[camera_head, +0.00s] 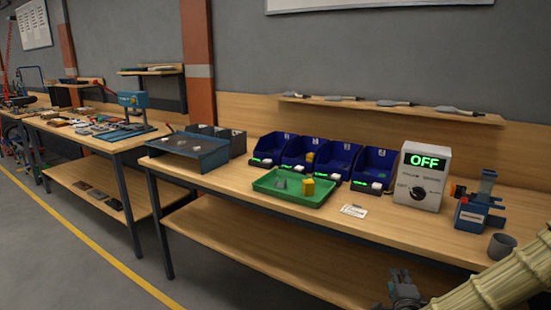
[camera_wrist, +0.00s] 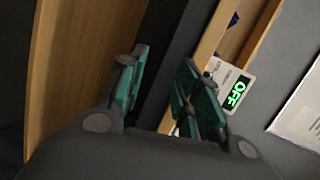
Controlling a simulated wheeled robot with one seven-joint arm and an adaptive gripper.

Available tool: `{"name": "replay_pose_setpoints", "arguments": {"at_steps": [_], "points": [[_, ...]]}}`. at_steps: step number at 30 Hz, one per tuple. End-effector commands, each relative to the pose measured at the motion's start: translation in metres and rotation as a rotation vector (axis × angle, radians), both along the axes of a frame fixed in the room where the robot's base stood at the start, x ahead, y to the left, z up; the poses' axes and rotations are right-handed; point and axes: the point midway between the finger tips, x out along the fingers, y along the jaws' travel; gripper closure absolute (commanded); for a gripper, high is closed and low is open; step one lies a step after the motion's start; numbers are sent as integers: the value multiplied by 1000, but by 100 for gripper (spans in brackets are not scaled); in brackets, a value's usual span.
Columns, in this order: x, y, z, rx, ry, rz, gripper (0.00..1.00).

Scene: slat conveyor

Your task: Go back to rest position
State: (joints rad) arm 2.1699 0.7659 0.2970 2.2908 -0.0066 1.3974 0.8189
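My gripper (camera_head: 404,285) shows at the bottom right of the head view, low in front of the workbench (camera_head: 250,205), with my pale ribbed arm at the right corner. In the wrist view my gripper (camera_wrist: 163,82) has its two teal-padded fingers apart, and nothing shows between them. It appears clear of the bench and of the things on it. Part of my arm is cut off by the picture edge.
On the bench stand a green tray (camera_head: 262,187) with a yellow and a grey piece, several blue bins (camera_head: 338,160), a control box (camera_head: 422,176) reading OFF, a blue vise (camera_head: 480,215) and a grey cup (camera_head: 501,245). The floor (camera_head: 60,250) at left is free.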

Motion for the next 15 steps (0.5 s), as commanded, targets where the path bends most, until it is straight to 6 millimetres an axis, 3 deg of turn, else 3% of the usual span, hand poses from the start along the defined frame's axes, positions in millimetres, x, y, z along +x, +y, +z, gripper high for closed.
{"name": "replay_pose_setpoints", "arguments": {"at_steps": [6, 11, 15], "points": [[-44, 56, -80, -187, 263, 239, 67], [-89, 86, -133, -314, 442, 420, 67], [-135, 107, -174, -422, 591, 587, 67]]}}
